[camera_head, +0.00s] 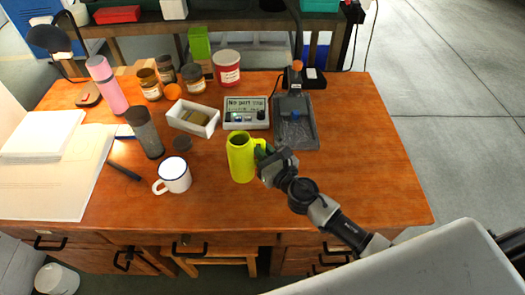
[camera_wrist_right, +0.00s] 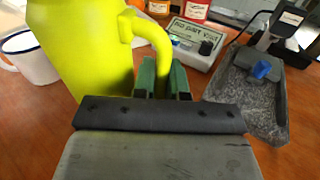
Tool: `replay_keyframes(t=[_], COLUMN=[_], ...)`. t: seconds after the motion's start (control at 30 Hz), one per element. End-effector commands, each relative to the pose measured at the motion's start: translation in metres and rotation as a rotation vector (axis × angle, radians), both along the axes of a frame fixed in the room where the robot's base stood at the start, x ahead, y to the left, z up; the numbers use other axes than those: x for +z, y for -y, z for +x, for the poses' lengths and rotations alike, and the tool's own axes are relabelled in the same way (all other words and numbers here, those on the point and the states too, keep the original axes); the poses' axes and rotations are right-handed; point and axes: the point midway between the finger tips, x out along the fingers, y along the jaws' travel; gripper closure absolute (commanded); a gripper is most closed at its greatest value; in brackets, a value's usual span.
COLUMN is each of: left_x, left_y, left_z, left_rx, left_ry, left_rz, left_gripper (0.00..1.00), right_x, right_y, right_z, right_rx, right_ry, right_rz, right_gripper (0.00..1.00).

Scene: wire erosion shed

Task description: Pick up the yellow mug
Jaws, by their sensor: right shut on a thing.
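The yellow mug (camera_head: 241,160) is upright near the middle of the wooden desk, with its handle to the right. My right gripper (camera_head: 264,155) reaches it from the lower right and is shut on its handle. In the right wrist view the yellow mug (camera_wrist_right: 80,45) fills the upper left, and its handle runs down between the green fingertips of my right gripper (camera_wrist_right: 164,80). I cannot tell whether the mug's base is touching the desk. My left gripper is not in view.
A white mug (camera_head: 173,176) stands left of the yellow one. Behind are a white box (camera_head: 193,118), a device with a display (camera_head: 247,113) and a grey tray machine (camera_head: 296,128). Jars and a pink bottle (camera_head: 106,84) stand at the back left. The desk's right side (camera_head: 370,150) is clear.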

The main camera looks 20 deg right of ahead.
Motion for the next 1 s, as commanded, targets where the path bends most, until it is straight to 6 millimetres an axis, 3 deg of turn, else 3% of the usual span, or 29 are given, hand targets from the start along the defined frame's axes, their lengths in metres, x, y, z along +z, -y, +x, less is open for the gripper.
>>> replay_keyframes(t=[0.13,1.0], left_x=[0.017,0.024], left_y=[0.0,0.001], left_z=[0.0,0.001], left_rx=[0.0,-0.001], left_ry=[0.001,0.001], left_rz=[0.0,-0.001], left_gripper=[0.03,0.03], right_x=[0.022,0.069], right_y=[0.0,0.068], right_z=[0.001,-0.057], right_rx=[0.001,0.001], right_ry=[0.004,0.002], right_rz=[0.001,0.001], right_gripper=[1.0,1.0])
